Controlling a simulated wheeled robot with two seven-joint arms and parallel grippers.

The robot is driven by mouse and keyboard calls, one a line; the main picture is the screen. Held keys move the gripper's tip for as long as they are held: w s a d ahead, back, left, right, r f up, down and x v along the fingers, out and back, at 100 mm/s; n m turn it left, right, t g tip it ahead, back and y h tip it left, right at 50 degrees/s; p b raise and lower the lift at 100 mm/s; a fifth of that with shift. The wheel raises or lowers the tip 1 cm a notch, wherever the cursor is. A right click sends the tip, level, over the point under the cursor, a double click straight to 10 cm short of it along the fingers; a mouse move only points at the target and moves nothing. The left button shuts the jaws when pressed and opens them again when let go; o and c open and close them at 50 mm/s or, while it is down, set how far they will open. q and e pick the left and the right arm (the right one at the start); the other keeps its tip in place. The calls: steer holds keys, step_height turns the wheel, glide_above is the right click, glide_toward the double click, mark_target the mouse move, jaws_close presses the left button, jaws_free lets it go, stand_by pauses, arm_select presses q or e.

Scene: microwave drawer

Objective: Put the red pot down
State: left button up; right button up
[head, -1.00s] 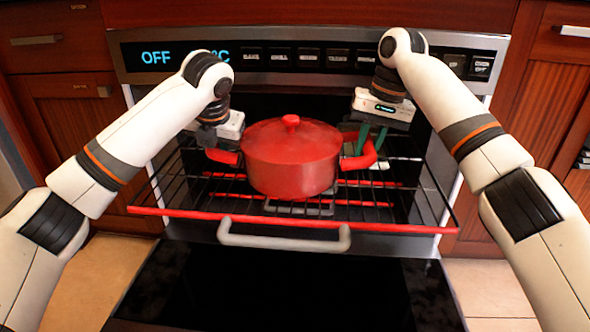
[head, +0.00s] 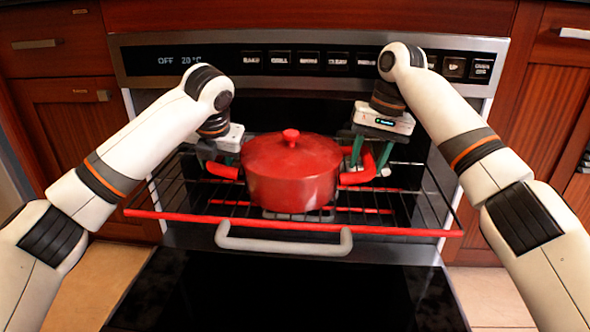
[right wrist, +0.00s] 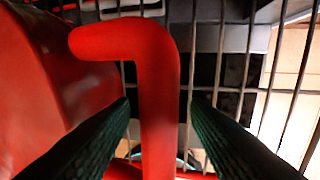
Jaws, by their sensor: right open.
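The red pot (head: 290,175) with its lid on stands upright on the wire rack (head: 400,205) pulled out of the oven. My right gripper (head: 370,160) is open, its green fingers on either side of the pot's right handle. In the right wrist view the bent red handle (right wrist: 158,110) passes between the two spread fingers, with visible gaps on both sides. My left gripper (head: 222,155) is at the pot's left handle (head: 222,171). Its fingers are largely hidden, so its grip is unclear.
The rack has a red front bar (head: 400,230). Below it is the oven door's grey handle (head: 284,246), with the dark door glass (head: 290,290) lowered in front. The control panel (head: 310,60) is above. Bare rack lies on both sides of the pot.

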arm_select(q)
steer(key=v, duration=1)
steer(key=shift+r, duration=0.3)
steer(key=shift+s+d+r, duration=0.15)
steer(key=shift+s+r, duration=0.15)
steer(key=shift+r, duration=0.2)
arm_select(e)
steer(key=shift+r, duration=0.1)
step_height(320, 180, up, 7)
steer(key=d, duration=0.1)
steer(key=shift+d, duration=0.2)
steer(key=shift+s, duration=0.1)
